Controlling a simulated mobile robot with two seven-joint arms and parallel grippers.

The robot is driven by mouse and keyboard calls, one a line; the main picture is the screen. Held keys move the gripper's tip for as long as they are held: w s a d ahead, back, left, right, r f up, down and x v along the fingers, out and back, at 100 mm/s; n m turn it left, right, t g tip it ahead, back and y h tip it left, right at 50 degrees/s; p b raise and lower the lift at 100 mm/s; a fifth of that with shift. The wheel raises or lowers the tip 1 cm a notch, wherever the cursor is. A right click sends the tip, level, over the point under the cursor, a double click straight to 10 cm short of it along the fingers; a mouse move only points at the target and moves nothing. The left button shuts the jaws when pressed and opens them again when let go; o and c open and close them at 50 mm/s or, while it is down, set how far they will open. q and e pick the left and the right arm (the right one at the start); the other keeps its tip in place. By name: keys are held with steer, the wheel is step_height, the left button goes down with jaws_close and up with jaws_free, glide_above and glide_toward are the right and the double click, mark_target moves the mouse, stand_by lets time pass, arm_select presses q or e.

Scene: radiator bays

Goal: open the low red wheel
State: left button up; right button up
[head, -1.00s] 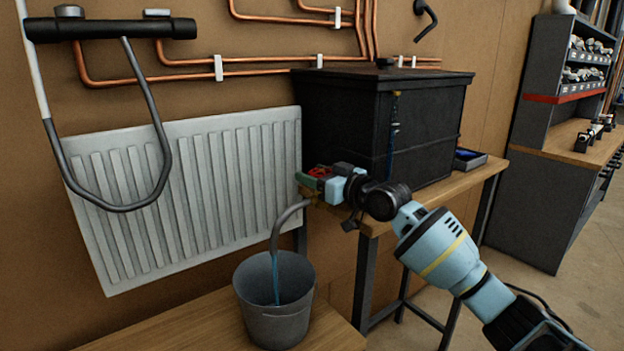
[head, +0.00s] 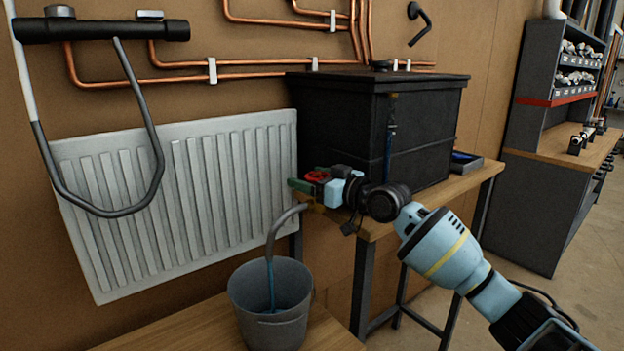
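The low red wheel (head: 316,176) is small and sits at the left front corner of the workbench, above a grey bent spout (head: 284,224). My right gripper (head: 322,185) is at the wheel, its arm coming in from the lower right. The gripper's own parts and the small size hide whether its fingers are closed on the wheel. A blue stream (head: 271,286) runs from the spout down into a grey bucket (head: 277,325). My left gripper is not in view.
A black lidded tank (head: 345,125) stands on the workbench (head: 462,187) behind my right gripper. A white radiator (head: 185,195) and copper pipes (head: 265,76) are on the wall. A grey shelf unit (head: 530,200) stands at the right, with open floor before it.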

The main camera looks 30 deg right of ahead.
steer(key=shift+s, duration=0.1)
steer(key=v, duration=0.7)
steer(key=shift+s+b, duration=0.3)
steer(key=shift+b, duration=0.05)
steer(key=shift+d, duration=0.15)
